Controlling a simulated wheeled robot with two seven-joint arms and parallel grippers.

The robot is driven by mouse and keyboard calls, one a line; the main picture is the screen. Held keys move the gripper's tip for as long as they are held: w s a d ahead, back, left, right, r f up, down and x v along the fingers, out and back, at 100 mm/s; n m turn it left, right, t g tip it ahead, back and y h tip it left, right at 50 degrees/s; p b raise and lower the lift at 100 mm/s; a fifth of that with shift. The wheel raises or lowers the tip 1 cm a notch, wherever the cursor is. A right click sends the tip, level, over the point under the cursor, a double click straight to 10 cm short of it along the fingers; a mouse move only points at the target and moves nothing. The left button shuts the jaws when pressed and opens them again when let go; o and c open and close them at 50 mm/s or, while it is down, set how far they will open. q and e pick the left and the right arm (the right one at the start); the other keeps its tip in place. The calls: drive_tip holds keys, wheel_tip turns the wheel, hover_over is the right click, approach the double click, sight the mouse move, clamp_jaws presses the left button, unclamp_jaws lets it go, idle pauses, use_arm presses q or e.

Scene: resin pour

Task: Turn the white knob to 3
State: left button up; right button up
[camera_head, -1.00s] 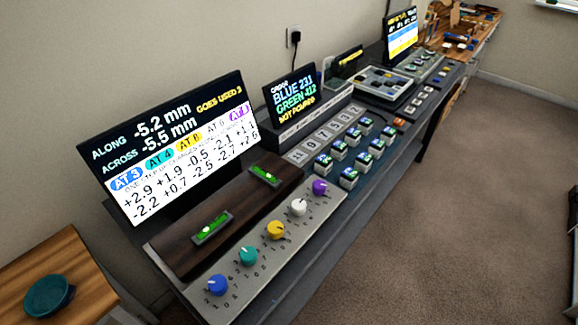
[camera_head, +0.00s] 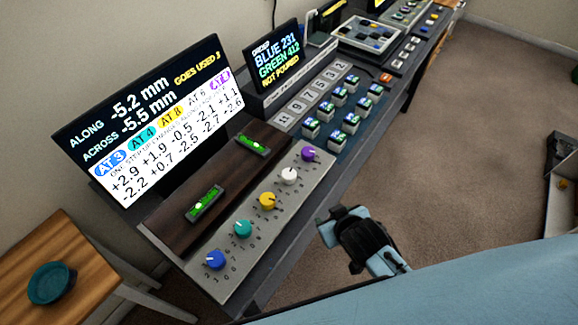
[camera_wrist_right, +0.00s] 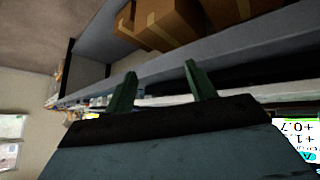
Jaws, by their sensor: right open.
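The white knob (camera_head: 289,176) sits on the grey knob panel (camera_head: 237,268), between the yellow knob (camera_head: 268,200) and the purple knob (camera_head: 309,154). Small numbers ring it, but its setting is too small to read surely. My right gripper (camera_head: 352,236) is to the right of the panel, beyond its front edge and apart from the knobs. In the right wrist view its two fingers (camera_wrist_right: 160,88) stand apart with nothing between them. My left gripper is not in view.
A teal knob (camera_head: 243,229) and a blue knob (camera_head: 215,260) are nearer on the panel. Behind stand a dark wood board with green levels (camera_head: 205,205) and a screen (camera_head: 140,115) reading along -5.2 mm, across -5.5 mm. Several small blocks (camera_head: 330,115) stand beyond.

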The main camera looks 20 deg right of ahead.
drive_tip(key=w+a+r+n+t+y, duration=0.25)
drive_tip(key=w+a+r, duration=0.2)
drive_tip(key=r, duration=0.35)
drive_tip(key=w+a+r+n+t+y, duration=0.1)
drive_tip(key=w+a+r+t+y, duration=0.25)
drive_tip(key=r, duration=0.55)
drive_tip(key=w+a+r+n+t+y, duration=0.1)
drive_tip(key=w+a+r+n+t, duration=0.2)
drive_tip(key=w+r, duration=0.4)
drive_tip(key=s+a+r+n+g+y, duration=0.3)
drive_tip(key=a+r+n+g+y, duration=0.1)
drive_tip(key=a+n+g+y, duration=0.3)
drive_tip(key=s+a+r+n+g+y, duration=0.35)
drive_tip(key=a+n+g+y, duration=0.2)
drive_tip(key=a+n, duration=0.3)
drive_tip(key=n+g+h+p, duration=0.1)
drive_tip(key=g+h, duration=0.4)
drive_tip(key=h, duration=1.4)
hover_over(289, 174)
wheel_tip(289, 174, down, 12)
drive_tip(key=shift+t, duration=0.25)
wheel_tip(289, 174, down, 13)
drive_tip(key=shift+r, duration=0.1)
